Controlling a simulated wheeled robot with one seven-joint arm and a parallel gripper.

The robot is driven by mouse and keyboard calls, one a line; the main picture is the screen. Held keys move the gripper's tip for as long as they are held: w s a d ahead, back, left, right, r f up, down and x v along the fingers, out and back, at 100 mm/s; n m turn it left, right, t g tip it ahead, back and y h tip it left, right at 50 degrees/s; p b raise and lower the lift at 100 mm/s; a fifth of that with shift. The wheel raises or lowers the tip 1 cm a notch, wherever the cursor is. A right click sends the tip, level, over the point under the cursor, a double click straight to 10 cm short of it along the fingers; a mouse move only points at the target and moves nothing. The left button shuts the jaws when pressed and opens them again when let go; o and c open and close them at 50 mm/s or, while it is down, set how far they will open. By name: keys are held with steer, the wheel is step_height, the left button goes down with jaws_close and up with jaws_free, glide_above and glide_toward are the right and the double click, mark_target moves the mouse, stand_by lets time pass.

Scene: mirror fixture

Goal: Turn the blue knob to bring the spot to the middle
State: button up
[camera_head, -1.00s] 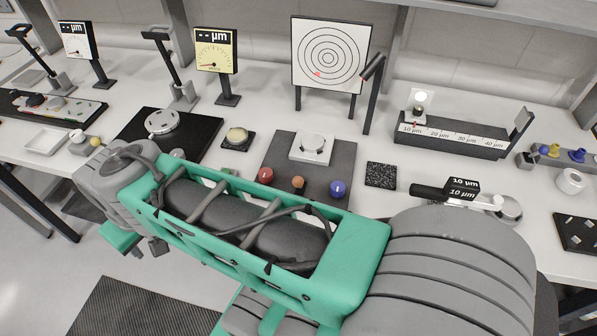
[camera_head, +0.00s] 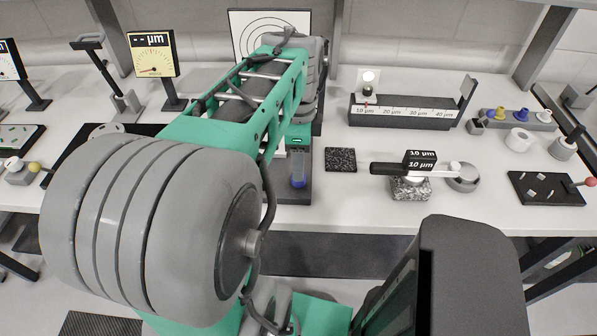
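The white target board (camera_head: 240,22) with black rings stands behind. My arm covers much of its lower and right part, and I cannot see the spot. My arm reaches across the bench over the plate. Its end comes down near the blue knob, but the fingers are too hidden and small to make out. I cannot tell whether they touch the knob. The other knobs on the plate are hidden behind my arm.
A black textured square (camera_head: 340,159) lies right of the plate. Further right are a black-handled tool on a speckled block (camera_head: 410,190), a long scale rail (camera_head: 405,112) and a dark tray (camera_head: 546,188). A yellow meter (camera_head: 152,54) stands left. Bare bench lies along the front right.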

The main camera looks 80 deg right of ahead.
step_height(320, 180, down, 5)
steer(key=shift+f, duration=0.1)
steer(key=shift+c, duration=0.2)
jaws_close()
stand_by(0.4)
